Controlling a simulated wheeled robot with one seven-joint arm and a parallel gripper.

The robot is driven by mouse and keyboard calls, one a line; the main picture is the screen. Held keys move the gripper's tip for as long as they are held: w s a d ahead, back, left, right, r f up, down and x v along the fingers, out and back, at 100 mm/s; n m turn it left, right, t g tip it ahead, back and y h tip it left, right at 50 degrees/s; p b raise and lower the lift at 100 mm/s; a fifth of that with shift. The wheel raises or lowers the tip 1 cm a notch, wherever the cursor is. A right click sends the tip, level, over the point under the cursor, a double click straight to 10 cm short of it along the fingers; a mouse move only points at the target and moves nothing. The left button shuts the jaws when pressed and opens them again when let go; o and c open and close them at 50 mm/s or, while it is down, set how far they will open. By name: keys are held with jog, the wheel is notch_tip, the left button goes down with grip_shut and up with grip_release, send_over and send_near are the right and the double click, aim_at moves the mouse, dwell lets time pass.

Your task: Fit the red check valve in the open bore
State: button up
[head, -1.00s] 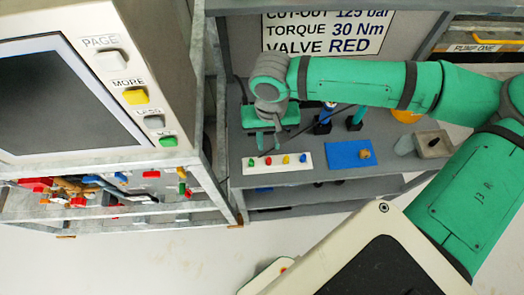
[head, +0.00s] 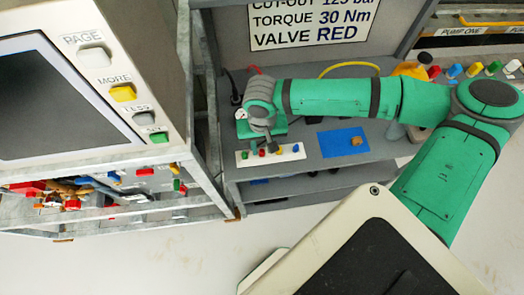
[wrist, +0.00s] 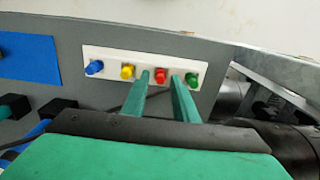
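The red check valve (wrist: 160,76) stands in a white strip holder (wrist: 207,68) between a yellow valve (wrist: 128,72) and a green valve (wrist: 191,78). A blue valve (wrist: 94,68) is at the strip's left end in the wrist view. My gripper (wrist: 162,78) is open, its two green fingers appearing on either side of the red valve. I cannot tell if they touch it or how far above it they are. In the head view the gripper (head: 270,146) is over the strip holder (head: 287,156). I cannot make out the open bore.
A blue mat (head: 330,142) with a small brass-coloured part (head: 356,141) lies right of the strip on the grey bench. A panel (head: 70,80) with buttons stands left on a metal frame. Colored valves stand at the far right.

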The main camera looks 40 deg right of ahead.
aim_at(262, 150)
jog(key=shift+c, duration=0.7)
grip_shut()
jog(key=shift+r, duration=0.15)
jog(key=shift+r, duration=2.35)
